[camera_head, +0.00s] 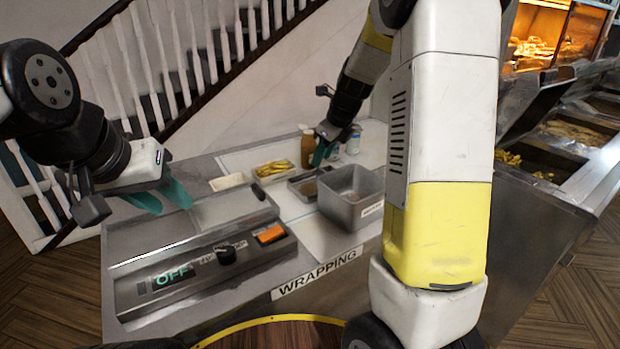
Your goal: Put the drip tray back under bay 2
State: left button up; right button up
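I cannot tell for sure which thing is the drip tray, and no bay marked 2 is readable. A deep square metal pan (350,211) stands on the wrapping counter, with a shallow dark-bottomed metal tray (303,188) beside it on the left. My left gripper (162,199) is open and empty, its teal fingers apart above the metal unit marked OFF. My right gripper (322,152) points down just behind the pan and shallow tray, near the bottles. Its fingers are small and partly overlapped, so whether it is open or shut is unclear.
The control unit (190,262) has a knob and an orange switch. A tray of fries (272,170), a white container (228,182) and bottles (307,146) stand farther back. Frying bays (540,165) and a lit food warmer (540,35) are at right, partly behind my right arm.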

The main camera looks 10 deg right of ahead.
aim_at(320, 169)
jog(key=w+f+m, duration=0.3)
jog(key=w+d+f+m, duration=0.1)
jog(key=shift+w+f+m+h, duration=0.15)
jog(key=shift+f+m+h, duration=0.15)
jog(key=shift+f, duration=0.1)
jog(key=x, duration=0.7)
jog(key=shift+w+d+f, duration=0.2)
grip_shut()
dwell(0.7)
